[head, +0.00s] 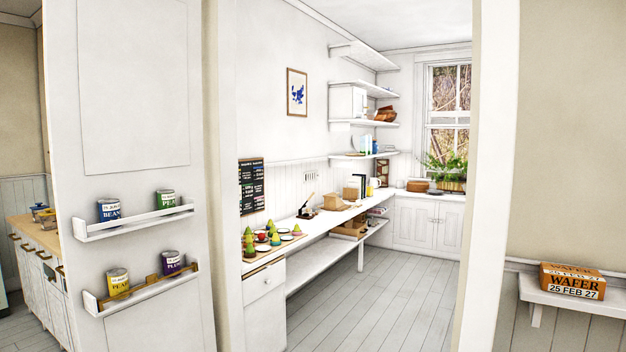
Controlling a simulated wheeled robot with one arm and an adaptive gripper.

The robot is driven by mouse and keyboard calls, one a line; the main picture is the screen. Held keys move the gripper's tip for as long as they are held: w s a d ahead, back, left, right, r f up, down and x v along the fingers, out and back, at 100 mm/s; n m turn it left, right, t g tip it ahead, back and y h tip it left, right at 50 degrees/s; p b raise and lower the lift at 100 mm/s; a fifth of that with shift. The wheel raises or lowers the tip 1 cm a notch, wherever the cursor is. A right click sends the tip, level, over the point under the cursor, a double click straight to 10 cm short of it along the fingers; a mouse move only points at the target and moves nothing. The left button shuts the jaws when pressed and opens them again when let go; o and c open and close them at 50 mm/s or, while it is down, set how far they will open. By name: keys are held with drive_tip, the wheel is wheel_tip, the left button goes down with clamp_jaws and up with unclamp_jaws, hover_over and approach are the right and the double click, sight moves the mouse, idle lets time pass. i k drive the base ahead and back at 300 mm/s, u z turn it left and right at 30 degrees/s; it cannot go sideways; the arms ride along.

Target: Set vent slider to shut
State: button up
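My gripper is not in view.
A doorway opens onto the room, with clear plank floor (410,290). The white counter (335,222) holds cone-shaped items (262,238), boxes and a mug. On the left, a white door (140,150) carries racks of cans. On the right, a shelf (570,297) holds a wafer box (572,280).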

sight(316, 172)
drive_tip(key=u, duration=2.3)
drive_tip(key=i, duration=2.2)
drive_tip(key=z, duration=2.95)
drive_tip(key=i, duration=2.75)
